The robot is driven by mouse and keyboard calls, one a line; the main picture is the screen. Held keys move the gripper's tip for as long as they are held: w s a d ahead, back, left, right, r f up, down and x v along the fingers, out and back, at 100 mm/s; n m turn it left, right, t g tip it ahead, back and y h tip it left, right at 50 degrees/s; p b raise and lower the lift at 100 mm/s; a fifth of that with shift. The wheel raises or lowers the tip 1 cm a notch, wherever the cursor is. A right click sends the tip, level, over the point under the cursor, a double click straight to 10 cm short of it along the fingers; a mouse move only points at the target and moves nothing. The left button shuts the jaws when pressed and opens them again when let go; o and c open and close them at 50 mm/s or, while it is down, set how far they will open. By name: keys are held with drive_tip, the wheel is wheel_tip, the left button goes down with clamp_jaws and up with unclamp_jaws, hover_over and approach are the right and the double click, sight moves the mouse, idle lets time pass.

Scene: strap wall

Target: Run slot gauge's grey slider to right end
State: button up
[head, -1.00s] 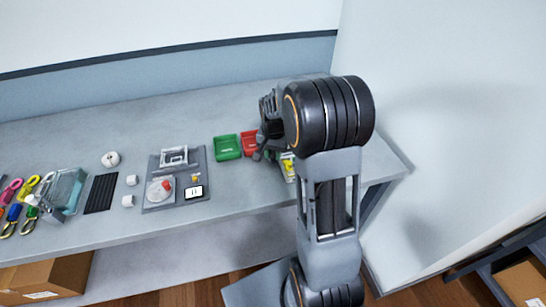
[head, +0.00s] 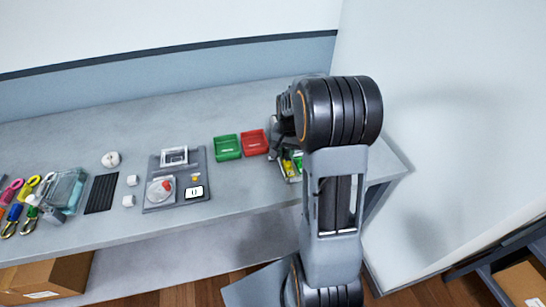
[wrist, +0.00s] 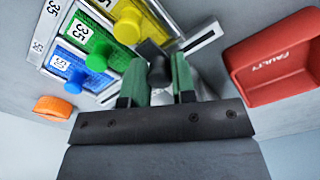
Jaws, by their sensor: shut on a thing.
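In the wrist view, the green-padded fingers of my gripper (wrist: 158,80) are closed on the grey slider (wrist: 159,69), a dark round knob. A pale metal piece with a dark slot (wrist: 200,39) extends beyond it to the upper right; it looks like part of the slot gauge. Much of the gauge is hidden behind the fingers, so I cannot tell the slider's exact place along the slot. In the head view my arm hides the fingers and the slider.
Yellow (wrist: 140,20), green (wrist: 100,52) and blue (wrist: 78,65) knobbed blocks sit close left of the fingers. An orange piece (wrist: 53,107) lies beyond. A red tray (wrist: 275,58) is close on the right. A green tray (head: 227,147) and a grey panel (head: 160,202) stand farther left.

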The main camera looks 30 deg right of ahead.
drive_tip(key=shift+s+d+p, duration=0.15)
drive_tip(key=shift+s+d, duration=0.25)
drive_tip(key=shift+d, duration=1.55)
drive_tip(key=shift+s+d+p, duration=0.2)
drive_tip(key=shift+s+d, duration=0.15)
drive_tip(key=shift+d, duration=1.6)
drive_tip(key=shift+s+d+p, duration=0.15)
drive_tip(key=shift+s+d, duration=0.25)
drive_tip(key=shift+d, duration=1.65)
drive_tip(key=o, duration=0.6)
drive_tip(key=shift+c, duration=0.2)
drive_tip(key=shift+r, duration=0.2)
drive_tip(key=shift+r+p, duration=2.3)
drive_tip(key=shift+r, duration=0.55)
drive_tip(key=shift+c, duration=0.3)
